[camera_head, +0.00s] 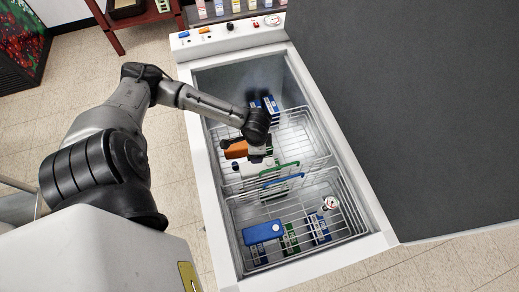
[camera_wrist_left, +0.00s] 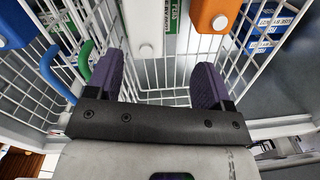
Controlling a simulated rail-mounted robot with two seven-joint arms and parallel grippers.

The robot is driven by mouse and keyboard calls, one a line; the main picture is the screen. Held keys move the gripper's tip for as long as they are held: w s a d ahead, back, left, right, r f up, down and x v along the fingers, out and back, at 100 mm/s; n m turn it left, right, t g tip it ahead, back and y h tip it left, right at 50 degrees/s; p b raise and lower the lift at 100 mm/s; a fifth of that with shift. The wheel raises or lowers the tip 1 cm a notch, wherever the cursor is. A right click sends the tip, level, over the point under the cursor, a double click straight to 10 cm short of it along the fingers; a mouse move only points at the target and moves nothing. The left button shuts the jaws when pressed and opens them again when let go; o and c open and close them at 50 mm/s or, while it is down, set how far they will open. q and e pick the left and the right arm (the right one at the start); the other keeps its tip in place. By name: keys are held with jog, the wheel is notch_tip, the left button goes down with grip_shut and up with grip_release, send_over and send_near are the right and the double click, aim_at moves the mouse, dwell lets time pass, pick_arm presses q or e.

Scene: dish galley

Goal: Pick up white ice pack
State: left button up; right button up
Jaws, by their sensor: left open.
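The white ice pack (camera_head: 248,168) lies in the wire basket in the chest freezer, just beside the orange ice pack (camera_head: 236,150). My left gripper (camera_head: 258,156) is above it and partly covers it. In the left wrist view, the white ice pack (camera_wrist_left: 143,22) shows at the top, beyond the fingertips, with a round cap at its near end. My left gripper (camera_wrist_left: 160,70) is open there, with nothing between its purple-padded fingers. My right gripper is in neither view.
The wire baskets (camera_head: 328,183) have raised rims and blue and green handles (camera_head: 283,180) close to my gripper. A blue ice pack (camera_head: 262,232) and several cartons lie in the nearer basket. The freezer's walls (camera_head: 205,190) surround them. A dark grey panel (camera_head: 420,110) stands to the right.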

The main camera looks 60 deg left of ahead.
aim_at(257, 166)
pick_arm(q)
jog(key=shift+s+d+f+n+h, duration=0.1)
jog(key=shift+d+f+n+h, duration=0.05)
jog(key=shift+d+f+n, duration=0.3)
jog(key=shift+s+d+f+n+h, duration=0.1)
jog(key=shift+d+f+n+h, duration=0.1)
jog(key=shift+d+n, duration=0.3)
notch_tip(257, 166, down, 6)
jog(key=shift+w+a+f+b, duration=0.1)
jog(key=shift+f+b, duration=0.1)
jog(key=shift+b, duration=0.8)
jog(key=shift+a+f, duration=0.1)
jog(key=shift+f, duration=0.4)
jog(key=shift+f+b, duration=1)
jog(key=shift+f, duration=1.6)
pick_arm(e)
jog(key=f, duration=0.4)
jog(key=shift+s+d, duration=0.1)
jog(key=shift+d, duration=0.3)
